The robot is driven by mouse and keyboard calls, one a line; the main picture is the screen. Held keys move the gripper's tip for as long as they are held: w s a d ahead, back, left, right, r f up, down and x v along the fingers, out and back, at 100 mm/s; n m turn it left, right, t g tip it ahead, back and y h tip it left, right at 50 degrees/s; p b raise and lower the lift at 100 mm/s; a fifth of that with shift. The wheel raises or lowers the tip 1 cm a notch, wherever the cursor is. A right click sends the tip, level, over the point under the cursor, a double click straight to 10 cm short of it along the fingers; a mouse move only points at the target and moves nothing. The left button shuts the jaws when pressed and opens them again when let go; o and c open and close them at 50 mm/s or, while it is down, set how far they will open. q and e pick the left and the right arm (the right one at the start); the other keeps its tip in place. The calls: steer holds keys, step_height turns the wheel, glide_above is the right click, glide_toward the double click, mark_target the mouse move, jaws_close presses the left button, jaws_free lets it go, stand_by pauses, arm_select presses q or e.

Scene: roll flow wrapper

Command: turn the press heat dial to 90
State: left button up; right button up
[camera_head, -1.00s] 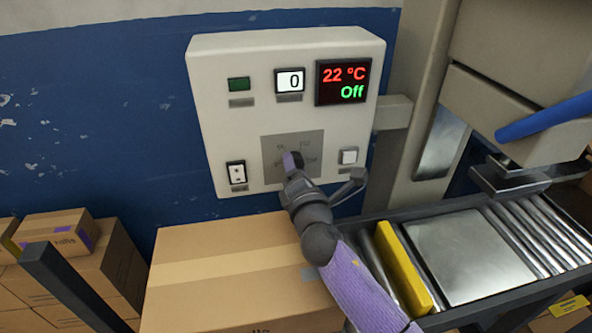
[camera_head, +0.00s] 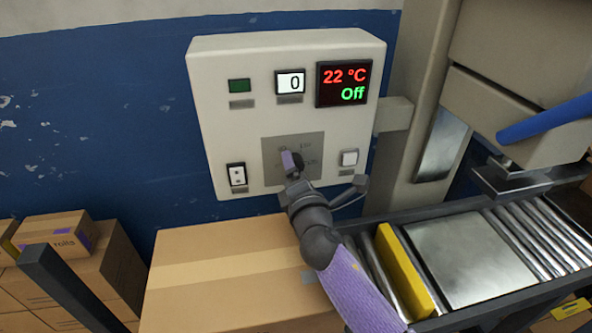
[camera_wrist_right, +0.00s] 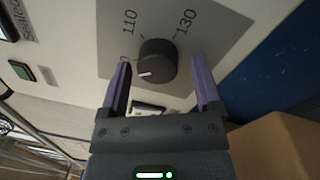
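The heat dial (camera_wrist_right: 157,62) is a round black knob with a white mark, on a grey plate with printed numbers; 110 and 130 are legible in the right wrist view. Its mark points toward the lower left there, away from both numbers. My right gripper (camera_wrist_right: 160,88) is open, with one purple finger on each side of the knob and visible gaps to it. In the head view, my right gripper (camera_head: 292,162) is in front of the grey plate (camera_head: 273,150) and largely hides the dial. The panel display (camera_head: 344,83) reads 22 °C and Off. My left gripper is not in view.
A cardboard box (camera_head: 220,270) lies below; a roller conveyor (camera_head: 535,235) is at right.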

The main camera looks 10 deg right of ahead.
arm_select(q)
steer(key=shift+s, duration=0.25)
arm_select(e)
steer(key=s+p, duration=0.1)
steer(key=s, duration=0.8)
steer(key=shift+d+f+p, duration=0.1)
steer(key=shift+f+p, duration=0.1)
steer(key=shift+p, duration=0.2)
steer(key=shift+s, duration=0.45)
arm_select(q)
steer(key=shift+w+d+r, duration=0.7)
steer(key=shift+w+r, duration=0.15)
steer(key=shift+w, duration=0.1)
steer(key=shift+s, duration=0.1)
